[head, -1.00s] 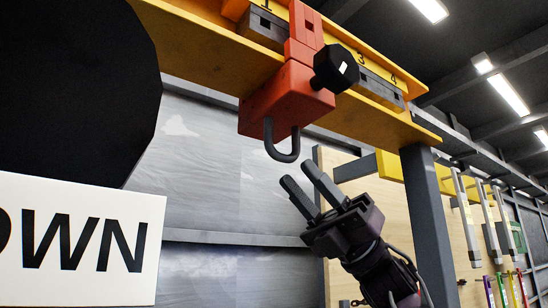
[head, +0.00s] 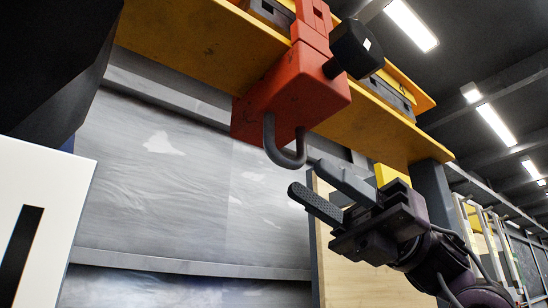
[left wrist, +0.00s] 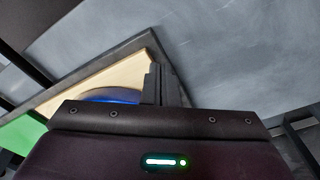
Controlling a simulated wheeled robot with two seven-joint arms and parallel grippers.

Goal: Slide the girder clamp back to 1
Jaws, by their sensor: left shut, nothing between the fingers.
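The girder clamp (head: 290,95) is a red block on the yellow girder (head: 196,38), with a black knob (head: 356,48) on its side and a dark U-shaped loop (head: 284,150) below. It sits right of one dark slotted block and left of another. No position numbers are readable now. My right gripper (head: 303,176) is open just below and right of the loop. Its upper fingertip overlaps the loop's lower edge in the head view; I cannot tell whether they touch. My left gripper (left wrist: 161,84) is shut and empty in the left wrist view, away from the clamp.
A white sign (head: 38,215) and a large black shape (head: 65,65) fill the left side. A grey post (head: 432,182) supports the girder at right. A grey wall (head: 170,190) lies behind, with open air below the clamp.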

